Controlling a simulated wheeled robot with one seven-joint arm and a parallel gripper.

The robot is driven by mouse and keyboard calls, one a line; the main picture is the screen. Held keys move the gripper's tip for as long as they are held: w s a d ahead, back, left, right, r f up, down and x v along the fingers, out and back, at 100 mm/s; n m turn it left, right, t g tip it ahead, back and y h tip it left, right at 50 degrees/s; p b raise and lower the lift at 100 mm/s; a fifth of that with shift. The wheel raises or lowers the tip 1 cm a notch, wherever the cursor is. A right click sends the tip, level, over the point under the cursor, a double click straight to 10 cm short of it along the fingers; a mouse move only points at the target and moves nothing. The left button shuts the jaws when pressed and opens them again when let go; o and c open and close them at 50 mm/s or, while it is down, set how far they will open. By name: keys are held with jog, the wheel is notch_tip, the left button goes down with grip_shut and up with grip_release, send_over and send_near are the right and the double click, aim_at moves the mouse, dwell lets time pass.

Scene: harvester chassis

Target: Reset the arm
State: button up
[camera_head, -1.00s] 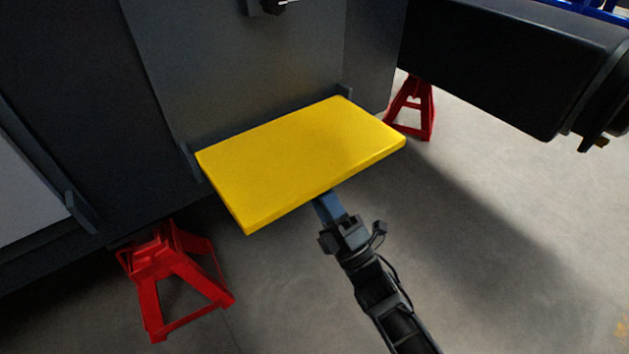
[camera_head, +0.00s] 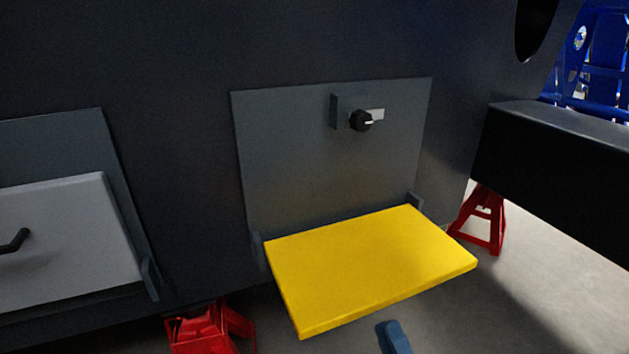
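In the head view, only a blue-grey end piece of my gripper (camera_head: 394,338) shows at the bottom edge, just below the front edge of a yellow panel (camera_head: 370,268). A small strip of floor shows between them, so they look apart. The rest of my gripper and arm is below the picture. I cannot tell whether its fingers are open or shut. The yellow panel juts out nearly flat from the foot of a grey plate (camera_head: 290,150) on the dark chassis.
A black knob (camera_head: 361,121) sits on the grey plate. A light grey panel with a black handle (camera_head: 15,241) is at left. Red stands (camera_head: 485,218) are at right and at the lower left (camera_head: 207,330). A black beam (camera_head: 555,165) juts out at right. Open floor lies below it.

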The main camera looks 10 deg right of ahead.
jog(key=s+d+m+g+h, duration=0.25)
jog(key=s+m+h, duration=0.25)
jog(key=s+m, duration=1)
jog(key=s+d+r+m+g+h, duration=0.1)
jog(key=s+r+m+g, duration=0.3)
jog(key=s, duration=0.6)
jog(key=s+d+r+m+g+h, duration=0.1)
jog(key=s+r+m+g, duration=0.1)
jog(key=s+r, duration=0.6)
notch_tip(320, 180, up, 32)
jog(key=s+p, duration=0.2)
jog(key=p, duration=3.2)
jog(key=shift+s+a+r, duration=0.2)
jog(key=shift+s+a, duration=0.05)
jog(key=shift+s, duration=0.05)
jog(key=shift+o, duration=0.2)
